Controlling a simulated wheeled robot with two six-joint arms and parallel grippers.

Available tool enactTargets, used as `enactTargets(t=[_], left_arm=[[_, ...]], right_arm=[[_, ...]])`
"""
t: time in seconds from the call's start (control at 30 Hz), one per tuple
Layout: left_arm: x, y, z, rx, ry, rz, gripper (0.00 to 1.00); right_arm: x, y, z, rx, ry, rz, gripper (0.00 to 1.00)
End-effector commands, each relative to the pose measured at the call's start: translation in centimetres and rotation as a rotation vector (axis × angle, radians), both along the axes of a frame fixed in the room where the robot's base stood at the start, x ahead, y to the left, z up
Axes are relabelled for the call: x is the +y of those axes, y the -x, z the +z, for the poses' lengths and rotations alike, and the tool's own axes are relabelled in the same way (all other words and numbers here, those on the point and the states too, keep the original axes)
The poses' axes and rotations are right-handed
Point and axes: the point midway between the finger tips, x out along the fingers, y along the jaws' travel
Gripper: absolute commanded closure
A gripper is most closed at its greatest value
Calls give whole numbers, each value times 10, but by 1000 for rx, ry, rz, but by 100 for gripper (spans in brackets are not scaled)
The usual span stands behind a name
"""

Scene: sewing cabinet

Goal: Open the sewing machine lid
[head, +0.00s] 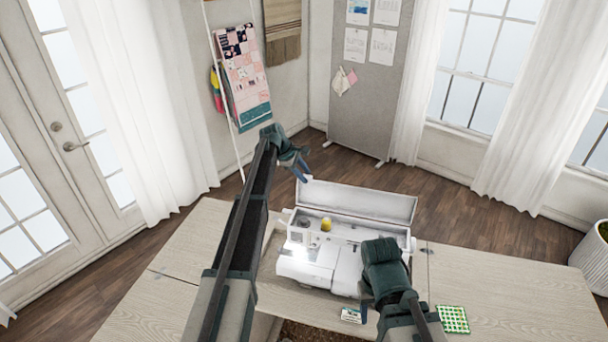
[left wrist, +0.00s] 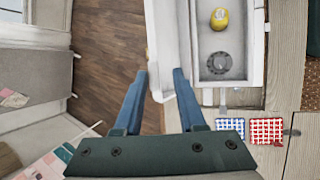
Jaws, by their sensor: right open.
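The white sewing machine (head: 320,265) sits in the light wood table's middle. Its long white lid (head: 355,203) stands raised along the back edge, exposing a tray with a yellow spool (head: 326,224). My left gripper (head: 304,177) is at the lid's upper left corner. In the left wrist view its blue fingers (left wrist: 162,72) are apart, with the lid's end (left wrist: 162,40) between or just beyond the tips; contact cannot be told. The spool also shows there (left wrist: 220,19). My right gripper (head: 369,303) is open and empty by the machine's front right.
A small patterned packet (head: 352,315) lies near the table's front, and a green checked cloth (head: 453,319) lies to the right. Blue and red checked pieces (left wrist: 266,130) show in the left wrist view. A grey board (head: 372,100) stands behind. The table's left part is clear.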

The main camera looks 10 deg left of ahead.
Motion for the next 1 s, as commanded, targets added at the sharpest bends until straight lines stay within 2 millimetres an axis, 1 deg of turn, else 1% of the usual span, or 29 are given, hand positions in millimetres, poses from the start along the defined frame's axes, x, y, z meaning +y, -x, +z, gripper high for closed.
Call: enactTargets(t=[0.17,0.37,0.57,0.8,0.9,1.0], left_arm=[[2,1,3,1,-1,1,62],[7,6,16,2,0,2,62],[16,14,42,2,0,1,62],[33,27,79,1,1,2,62],[38,32,92,0,0,1,62],[43,35,100,0,0,0,62]], right_arm=[[0,0,3,0,0,0,50],[0,0,17,1,0,1,50],[0,0,42,2,1,2,50],[0,1,79,2,-1,-10,50],[0,1,92,2,-1,-19,50],[0,1,100,2,-1,-27,50]])
